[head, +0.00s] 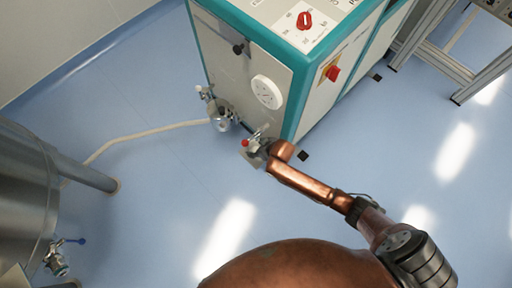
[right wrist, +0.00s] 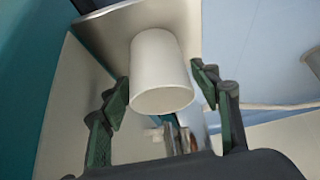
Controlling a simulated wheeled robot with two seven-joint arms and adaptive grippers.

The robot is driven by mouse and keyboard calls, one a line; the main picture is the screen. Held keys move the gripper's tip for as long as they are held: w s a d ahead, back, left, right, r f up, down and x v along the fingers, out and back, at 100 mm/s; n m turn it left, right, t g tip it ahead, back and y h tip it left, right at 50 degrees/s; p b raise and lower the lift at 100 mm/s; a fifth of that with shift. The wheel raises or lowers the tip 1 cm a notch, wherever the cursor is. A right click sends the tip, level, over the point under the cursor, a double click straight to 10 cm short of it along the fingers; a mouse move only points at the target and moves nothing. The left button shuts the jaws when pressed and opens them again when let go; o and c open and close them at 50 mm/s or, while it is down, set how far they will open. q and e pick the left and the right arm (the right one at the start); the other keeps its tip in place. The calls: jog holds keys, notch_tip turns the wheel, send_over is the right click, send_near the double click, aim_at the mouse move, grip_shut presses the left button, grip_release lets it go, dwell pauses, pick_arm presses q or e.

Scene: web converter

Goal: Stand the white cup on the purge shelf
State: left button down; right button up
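The white cup (right wrist: 160,65) shows in the right wrist view between the two dark green fingers of my right gripper (right wrist: 161,88). Its pale round end faces the camera. Narrow gaps seem to show between the fingers and the cup's sides, so the gripper looks open around it. A grey metal plate, seemingly the purge shelf (right wrist: 101,31), lies behind the cup; I cannot tell whether they touch. In the head view my right gripper (head: 258,146) is at the cabinet's lower front corner, and the cup cannot be made out there. My left gripper is not in view.
A metal valve fitting (head: 221,115) with a pale hose (head: 150,131) is left of the gripper. A steel tank (head: 25,190) stands at left.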

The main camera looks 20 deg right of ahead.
jog(key=shift+o, duration=0.8)
jog(key=shift+r, duration=0.1)
jog(key=v, duration=1.1)
jog(key=shift+s+r, duration=0.25)
jog(key=shift+r, duration=0.1)
jog(key=shift+d, duration=0.1)
